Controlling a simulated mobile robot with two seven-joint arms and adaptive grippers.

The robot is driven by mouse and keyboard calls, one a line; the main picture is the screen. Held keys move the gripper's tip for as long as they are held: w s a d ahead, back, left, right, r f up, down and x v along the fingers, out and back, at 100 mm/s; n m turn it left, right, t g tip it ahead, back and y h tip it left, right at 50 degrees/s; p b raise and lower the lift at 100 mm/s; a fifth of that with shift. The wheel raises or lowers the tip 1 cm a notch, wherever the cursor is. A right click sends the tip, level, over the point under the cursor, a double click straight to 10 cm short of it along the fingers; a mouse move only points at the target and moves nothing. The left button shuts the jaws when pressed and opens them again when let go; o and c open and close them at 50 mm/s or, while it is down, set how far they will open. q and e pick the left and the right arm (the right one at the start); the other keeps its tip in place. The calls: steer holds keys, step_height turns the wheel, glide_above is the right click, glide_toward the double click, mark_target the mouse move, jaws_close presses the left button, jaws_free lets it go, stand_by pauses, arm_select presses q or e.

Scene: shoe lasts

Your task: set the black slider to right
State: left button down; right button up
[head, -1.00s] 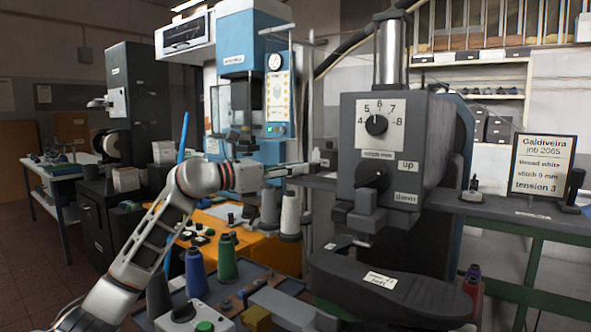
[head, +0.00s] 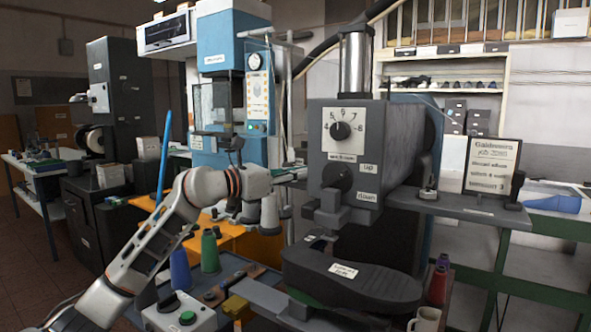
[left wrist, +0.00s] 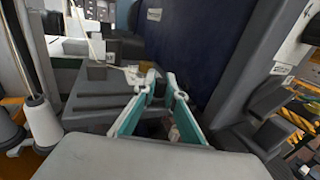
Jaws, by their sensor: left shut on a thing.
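My left gripper (head: 290,174) is at the left side of the grey machine (head: 385,135), by the small shelf there. It also shows in the left wrist view (left wrist: 161,80), its teal-padded fingers close together at the tips. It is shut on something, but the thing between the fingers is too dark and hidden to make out. I cannot pick out the black slider for certain in either view. The machine's front has a black dial knob (head: 340,131) on a white numbered plate and a dark lever knob (head: 337,177) beside "up" and "down" labels. My right gripper is out of view.
A dark shoe-shaped arm (head: 350,287) juts out below the machine head. Thread cones (head: 209,251) and a control box (head: 180,315) stand below my left arm. A sign (head: 491,168) and a bench (head: 465,208) are at right.

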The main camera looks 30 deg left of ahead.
arm_select(q)
steer(key=c, duration=2)
jaws_free()
steer(key=shift+a, duration=0.1)
steer(key=shift+c, duration=0.2)
steer(key=v, duration=1.2)
